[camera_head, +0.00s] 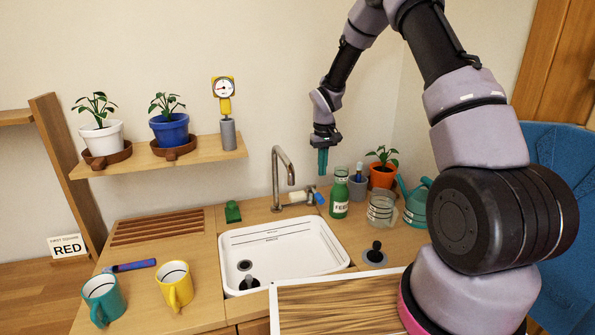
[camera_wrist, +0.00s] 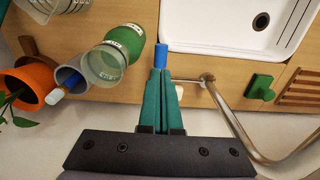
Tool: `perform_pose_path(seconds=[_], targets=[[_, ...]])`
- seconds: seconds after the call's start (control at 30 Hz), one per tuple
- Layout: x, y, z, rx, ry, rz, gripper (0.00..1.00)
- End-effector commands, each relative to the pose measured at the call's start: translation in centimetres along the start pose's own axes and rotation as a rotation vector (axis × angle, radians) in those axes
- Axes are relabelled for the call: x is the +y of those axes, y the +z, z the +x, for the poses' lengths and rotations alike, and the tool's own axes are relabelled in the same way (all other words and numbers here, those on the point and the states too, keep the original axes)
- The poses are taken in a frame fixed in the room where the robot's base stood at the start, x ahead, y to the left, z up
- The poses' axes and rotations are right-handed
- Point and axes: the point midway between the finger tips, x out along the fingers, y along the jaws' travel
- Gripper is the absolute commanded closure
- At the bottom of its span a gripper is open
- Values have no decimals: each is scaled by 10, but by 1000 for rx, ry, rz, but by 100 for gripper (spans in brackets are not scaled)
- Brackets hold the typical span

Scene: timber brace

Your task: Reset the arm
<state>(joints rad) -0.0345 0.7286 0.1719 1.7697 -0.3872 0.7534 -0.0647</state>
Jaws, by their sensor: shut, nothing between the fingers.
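My gripper (camera_head: 322,162) hangs from my arm above the back of the counter, fingers pointing down, right of the tap. Its teal fingers are shut together with nothing between them, and the wrist view also shows them closed (camera_wrist: 160,100). In the wrist view the fingertips overlap the blue tap handle (camera_wrist: 160,57); the head view shows that handle (camera_head: 319,198) below the fingers, apart from them.
The tap (camera_head: 276,175) stands left of my gripper behind the white sink (camera_head: 335,258). A green bottle (camera_head: 339,196), a glass jar (camera_head: 382,210) and an orange plant pot (camera_head: 383,176) stand close on the right. A wall shelf (camera_head: 215,150) holds two plants and a gauge.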

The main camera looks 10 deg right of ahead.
Motion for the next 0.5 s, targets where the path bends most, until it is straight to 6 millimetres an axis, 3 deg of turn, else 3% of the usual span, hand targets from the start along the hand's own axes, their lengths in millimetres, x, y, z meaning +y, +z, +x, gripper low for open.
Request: perform_pose_path(seconds=[0.27,0.5], targets=[[12,28,-110,102,8,93,100],[18,76,-198,200,-3,189,100]])
